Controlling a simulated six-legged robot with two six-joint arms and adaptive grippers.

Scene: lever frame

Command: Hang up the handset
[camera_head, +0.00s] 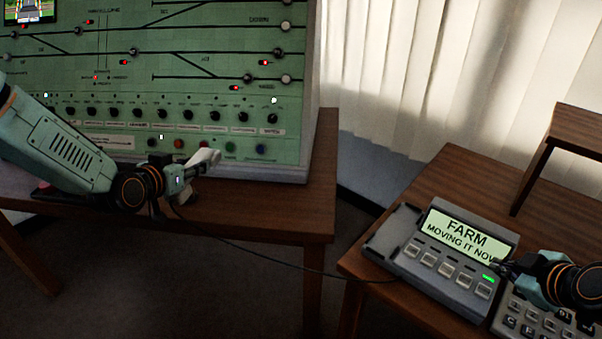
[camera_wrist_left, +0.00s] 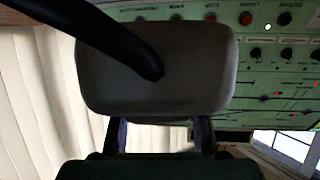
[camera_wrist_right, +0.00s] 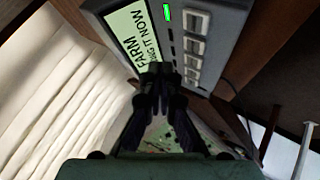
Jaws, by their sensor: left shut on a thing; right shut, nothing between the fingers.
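My left gripper (camera_head: 190,174) is shut on the handset (camera_head: 207,158), a pale grey piece held in front of the green panel, above the left table. In the left wrist view the handset (camera_wrist_left: 155,90) fills the space ahead of the fingers, with a black cord across it. The phone base (camera_head: 410,262) lies on the right table, its screen reading "FARM MOVING IT NOW". Its left strip (camera_head: 390,235) is bare. My right gripper (camera_head: 505,268) is shut and empty by the base's right end, near a lit green light; whether it touches is unclear.
The green lever panel (camera_head: 200,90) with knobs and lights stands on the left table (camera_head: 280,210). A gap separates the two tables. The thin cord (camera_head: 270,262) spans it to the phone base. A keypad (camera_head: 530,322) lies by my right gripper. A raised wooden shelf (camera_head: 575,125) stands behind.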

